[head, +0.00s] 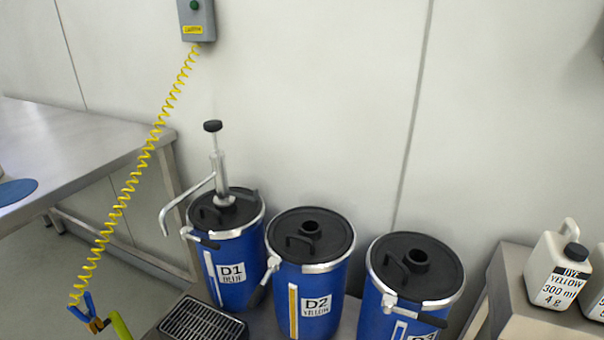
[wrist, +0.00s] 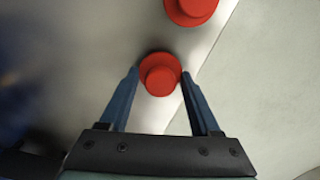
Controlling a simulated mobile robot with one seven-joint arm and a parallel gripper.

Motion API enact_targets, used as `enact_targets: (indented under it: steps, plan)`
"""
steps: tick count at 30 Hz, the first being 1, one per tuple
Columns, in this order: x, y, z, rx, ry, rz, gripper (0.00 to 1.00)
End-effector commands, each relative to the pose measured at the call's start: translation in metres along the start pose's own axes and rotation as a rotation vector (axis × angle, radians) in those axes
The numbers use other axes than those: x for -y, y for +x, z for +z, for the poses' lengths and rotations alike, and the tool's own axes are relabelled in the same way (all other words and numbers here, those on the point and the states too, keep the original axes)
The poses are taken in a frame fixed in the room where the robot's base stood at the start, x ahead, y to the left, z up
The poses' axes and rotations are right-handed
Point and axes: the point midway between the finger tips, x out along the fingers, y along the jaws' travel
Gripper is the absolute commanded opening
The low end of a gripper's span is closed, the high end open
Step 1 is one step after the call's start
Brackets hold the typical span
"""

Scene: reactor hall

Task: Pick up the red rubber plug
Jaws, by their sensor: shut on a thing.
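A red rubber plug (wrist: 160,74), with a round flange and a raised knob, is between the fingertips of my gripper (wrist: 159,84) in the wrist view. My gripper is shut on it, with one blue finger at each side of the flange. A second red plug (wrist: 191,10) is further up, cut by the top edge of the picture. Neither plug nor my gripper shows in the head view.
In the head view, blue drums D1 (head: 256,254), D2 (head: 331,290) and a third drum (head: 379,316) stand in a row; D1 has a pump. A yellow coiled cable (head: 132,184) hangs left. A Dye Yellow bottle (head: 547,265) is right.

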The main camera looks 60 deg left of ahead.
Motion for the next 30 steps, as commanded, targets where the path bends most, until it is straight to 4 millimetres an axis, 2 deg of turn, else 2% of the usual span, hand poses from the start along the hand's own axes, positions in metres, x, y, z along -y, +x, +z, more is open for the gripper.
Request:
enact_targets:
  steps: [5, 8, 15, 19, 24, 30]
  plan:
    - [0.000, -0.006, 0.000, 0.000, 0.000, 0.001, 0.10]
    - [-0.001, -0.021, 0.000, 0.000, 0.000, 0.003, 0.10]
    - [-0.001, -0.070, 0.000, 0.001, 0.001, 0.002, 0.10]
    - [-0.001, -0.090, 0.000, 0.001, 0.000, 0.002, 0.10]
    - [0.000, -0.100, 0.000, 0.000, 0.000, 0.000, 0.10]
    - [0.000, -0.100, 0.000, 0.000, 0.000, -0.001, 0.10]
